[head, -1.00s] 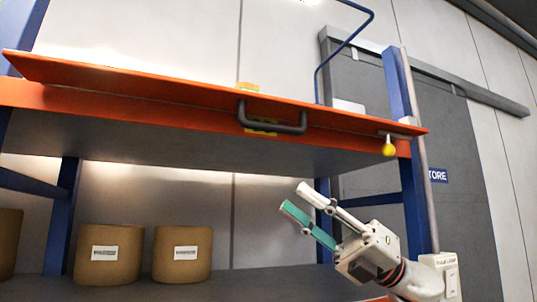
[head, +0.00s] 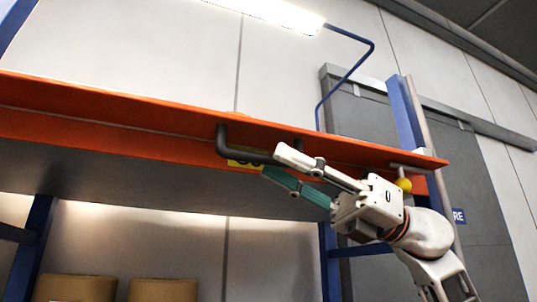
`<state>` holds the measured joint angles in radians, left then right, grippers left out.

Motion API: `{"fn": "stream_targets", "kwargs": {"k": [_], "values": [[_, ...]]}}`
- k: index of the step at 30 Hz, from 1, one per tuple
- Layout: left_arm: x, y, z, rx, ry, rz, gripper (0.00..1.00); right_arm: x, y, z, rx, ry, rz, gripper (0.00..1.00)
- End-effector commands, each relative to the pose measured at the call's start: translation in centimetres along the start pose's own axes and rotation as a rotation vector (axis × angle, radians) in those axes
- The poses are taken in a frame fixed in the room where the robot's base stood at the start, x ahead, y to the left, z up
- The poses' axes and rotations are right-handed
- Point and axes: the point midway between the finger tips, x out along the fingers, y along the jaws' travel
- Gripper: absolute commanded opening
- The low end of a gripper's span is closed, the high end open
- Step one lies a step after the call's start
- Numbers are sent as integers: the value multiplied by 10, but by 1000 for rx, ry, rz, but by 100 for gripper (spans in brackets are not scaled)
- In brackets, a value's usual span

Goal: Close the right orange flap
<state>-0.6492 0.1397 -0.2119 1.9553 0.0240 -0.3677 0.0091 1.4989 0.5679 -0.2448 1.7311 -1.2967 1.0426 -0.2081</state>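The orange flap (head: 100,107) runs along the front of the upper shelf and stands out from it, its face tilted. A dark handle (head: 222,143) is fixed on the flap, its right part partly hidden behind my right gripper. My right gripper (head: 272,162) is open, one pale finger and one green finger spread apart, in front of the handle's lower bar. I cannot tell whether it touches the handle. A yellow ball knob (head: 404,185) hangs at the flap's right end, just above my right wrist. My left gripper is not in view.
Blue uprights (head: 405,115) and a grey pole (head: 425,130) stand at the right end of the shelf. A lit lamp (head: 270,12) on a blue bent tube hangs above.

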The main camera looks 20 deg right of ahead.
Motion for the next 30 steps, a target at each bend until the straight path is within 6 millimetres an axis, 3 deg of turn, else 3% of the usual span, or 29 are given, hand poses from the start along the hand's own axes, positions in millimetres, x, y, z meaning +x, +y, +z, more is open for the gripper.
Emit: {"fn": "stream_targets", "kwargs": {"k": [6, 17, 21, 30], "values": [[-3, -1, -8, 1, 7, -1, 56, 26, 1, 1, -1, 0, 2, 28], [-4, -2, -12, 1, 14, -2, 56, 31, 0, 0, 0, -2, 0, 28], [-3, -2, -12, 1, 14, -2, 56, 31, 0, 0, 0, -2, 0, 0], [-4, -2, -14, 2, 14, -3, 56, 33, 0, 1, 10, -2, -5, 0]]}}
